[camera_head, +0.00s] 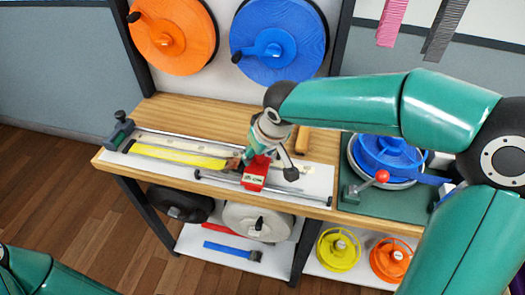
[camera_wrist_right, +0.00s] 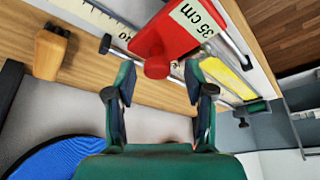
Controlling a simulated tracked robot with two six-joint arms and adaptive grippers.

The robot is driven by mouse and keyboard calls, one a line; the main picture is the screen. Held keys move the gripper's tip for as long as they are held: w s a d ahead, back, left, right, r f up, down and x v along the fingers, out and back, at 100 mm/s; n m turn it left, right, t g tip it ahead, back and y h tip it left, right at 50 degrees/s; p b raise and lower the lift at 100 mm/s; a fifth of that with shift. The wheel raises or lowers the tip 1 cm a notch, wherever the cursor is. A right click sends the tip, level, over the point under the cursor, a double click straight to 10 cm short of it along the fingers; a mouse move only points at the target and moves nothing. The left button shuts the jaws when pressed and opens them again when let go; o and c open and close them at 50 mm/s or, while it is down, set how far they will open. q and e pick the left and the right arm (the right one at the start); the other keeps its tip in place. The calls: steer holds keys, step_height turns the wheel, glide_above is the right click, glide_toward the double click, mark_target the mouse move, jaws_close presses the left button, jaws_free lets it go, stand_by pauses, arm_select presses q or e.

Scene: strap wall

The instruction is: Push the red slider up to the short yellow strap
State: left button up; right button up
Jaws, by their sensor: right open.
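The red slider (camera_head: 257,172) sits on the rail at the bench's front, with a "35 cm" label seen in the right wrist view (camera_wrist_right: 180,30). The yellow strap (camera_head: 180,156) lies flat along the measuring board to the slider's left; its right end is close to the slider, but my gripper partly hides the gap. The strap also shows in the right wrist view (camera_wrist_right: 228,79). My right gripper (camera_head: 266,150) is open over the slider. In the wrist view the slider's round red knob (camera_wrist_right: 157,67) lies between and just beyond its fingertips (camera_wrist_right: 160,90). My left gripper is out of view.
A dark clamp (camera_head: 120,130) stands at the bench's left end. A wooden block (camera_head: 302,139) lies behind the slider. Orange (camera_head: 174,35) and blue (camera_head: 280,40) reels hang behind. A red-knobbed lever (camera_head: 381,176) stands to the right.

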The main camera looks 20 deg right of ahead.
steer(key=v, duration=1.1)
steer(key=shift+s+r, duration=0.2)
steer(key=shift+r, duration=0.15)
steer(key=shift+d, duration=0.1)
